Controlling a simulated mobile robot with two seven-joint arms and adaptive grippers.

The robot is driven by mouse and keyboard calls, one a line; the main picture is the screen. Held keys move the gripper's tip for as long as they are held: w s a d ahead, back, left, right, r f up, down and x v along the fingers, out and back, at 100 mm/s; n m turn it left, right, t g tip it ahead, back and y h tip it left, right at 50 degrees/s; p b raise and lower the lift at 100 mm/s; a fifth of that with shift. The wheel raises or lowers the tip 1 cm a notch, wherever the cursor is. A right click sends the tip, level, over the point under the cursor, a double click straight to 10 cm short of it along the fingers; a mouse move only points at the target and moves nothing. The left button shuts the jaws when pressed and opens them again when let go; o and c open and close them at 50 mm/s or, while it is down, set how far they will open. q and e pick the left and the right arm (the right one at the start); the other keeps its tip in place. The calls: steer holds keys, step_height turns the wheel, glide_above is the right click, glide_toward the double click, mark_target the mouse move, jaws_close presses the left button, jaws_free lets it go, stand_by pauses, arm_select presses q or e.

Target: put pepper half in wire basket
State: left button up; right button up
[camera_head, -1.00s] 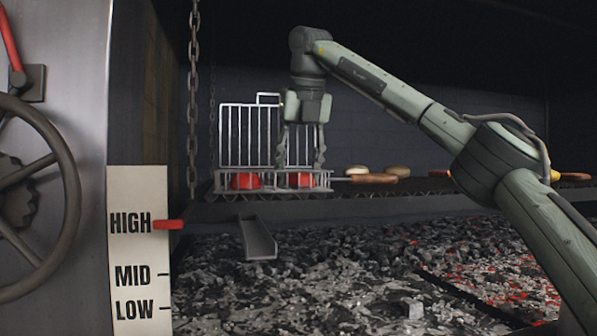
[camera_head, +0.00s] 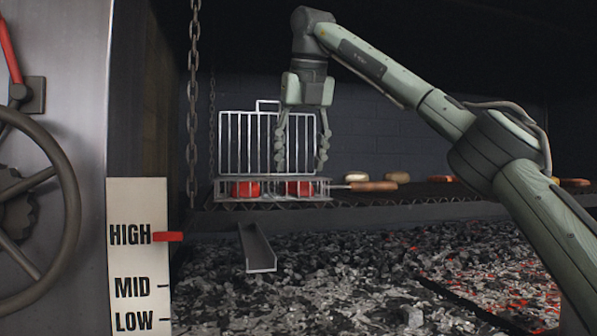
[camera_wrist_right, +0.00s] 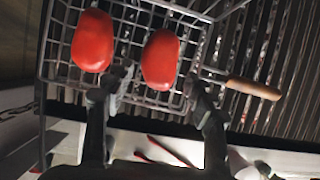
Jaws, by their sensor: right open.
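Two red pepper halves lie in the wire basket (camera_head: 320,195). The left pepper half (camera_head: 245,188) is apart from the right one (camera_head: 299,187). In the right wrist view they show as the left half (camera_wrist_right: 92,40) and the right half (camera_wrist_right: 160,59) on the wire mesh. The basket's lid stands upright behind, and its wooden handle (camera_head: 374,186) points right. My right gripper (camera_head: 301,165) is open and empty above the right pepper half; its fingers (camera_wrist_right: 158,80) show apart in the right wrist view. My left gripper is not in view.
The basket rests on the dark grill grate (camera_head: 440,190). Buns (camera_head: 397,177) and other food lie on the grate to the right. A metal trough (camera_head: 257,248) juts out below, above the coals. A chain (camera_head: 194,100) and a height scale (camera_head: 137,260) stand at left.

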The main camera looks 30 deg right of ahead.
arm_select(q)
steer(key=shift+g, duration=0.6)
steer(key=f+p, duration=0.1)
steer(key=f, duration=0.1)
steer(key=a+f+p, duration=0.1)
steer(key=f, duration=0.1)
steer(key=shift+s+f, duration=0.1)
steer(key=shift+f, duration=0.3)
arm_select(e)
steer(key=v, duration=0.7)
steer(key=shift+r, duration=0.3)
steer(key=shift+s, duration=0.15)
steer(key=shift+c, duration=0.3)
